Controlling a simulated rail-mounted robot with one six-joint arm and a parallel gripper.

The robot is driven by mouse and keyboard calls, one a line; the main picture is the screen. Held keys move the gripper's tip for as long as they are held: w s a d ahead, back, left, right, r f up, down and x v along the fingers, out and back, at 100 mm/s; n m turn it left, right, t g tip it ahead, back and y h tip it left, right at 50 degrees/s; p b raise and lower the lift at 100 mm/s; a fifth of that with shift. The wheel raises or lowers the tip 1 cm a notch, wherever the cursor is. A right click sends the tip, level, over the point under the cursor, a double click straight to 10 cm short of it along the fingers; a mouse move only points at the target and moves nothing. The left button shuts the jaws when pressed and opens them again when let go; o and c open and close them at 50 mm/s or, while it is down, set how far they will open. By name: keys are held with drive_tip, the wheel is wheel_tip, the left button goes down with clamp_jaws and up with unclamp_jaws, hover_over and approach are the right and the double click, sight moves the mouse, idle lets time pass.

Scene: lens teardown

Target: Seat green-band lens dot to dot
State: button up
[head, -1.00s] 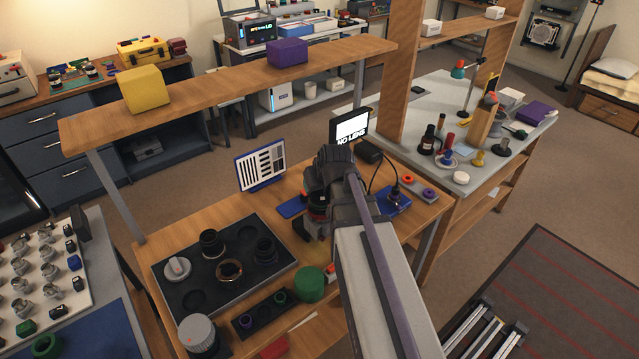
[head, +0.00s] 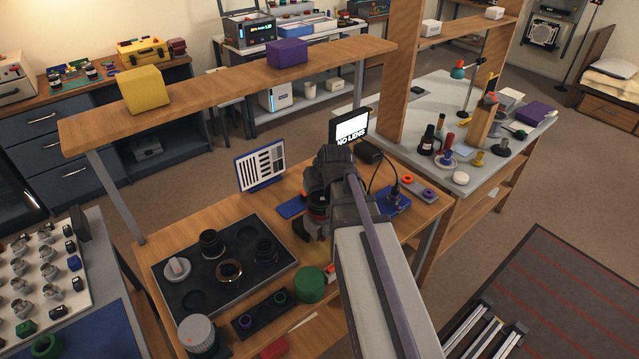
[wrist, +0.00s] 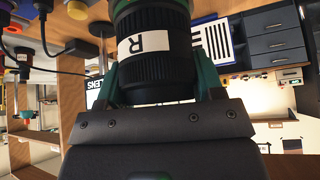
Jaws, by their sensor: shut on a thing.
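My gripper (head: 318,207) is shut on a black ribbed lens (wrist: 155,58), with one teal finger on each side in the wrist view. The lens carries a white label with a dark R, and a thin greenish band shows at the top edge of that view. In the head view my gripper hangs over the middle of the wooden bench and mostly hides the lens. A dark block (head: 302,230) stands just below and left of it; I cannot tell whether the lens touches it. No alignment dots are visible. The small screen (head: 351,128) reads NO LENS.
A dark tray (head: 170,299) with several lens parts lies to the left. A green cylinder (head: 310,285) and a small dark holder (head: 245,332) stand in front. A striped chart (head: 260,168) stands behind. A blue board (head: 393,202) with a cable lies to the right. An overhead shelf (head: 220,80) spans the back.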

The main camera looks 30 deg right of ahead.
drive_tip(key=shift+f, duration=0.1)
drive_tip(key=shift+f+b, duration=0.25)
drive_tip(key=shift+b, duration=0.05)
drive_tip(key=shift+f, duration=0.1)
idle(0.5)
drive_tip(key=shift+f+b, duration=0.2)
drive_tip(key=shift+b, duration=0.15)
drive_tip(key=shift+f, duration=0.2)
idle(0.5)
drive_tip(key=o, duration=1.2)
drive_tip(key=shift+r, duration=0.1)
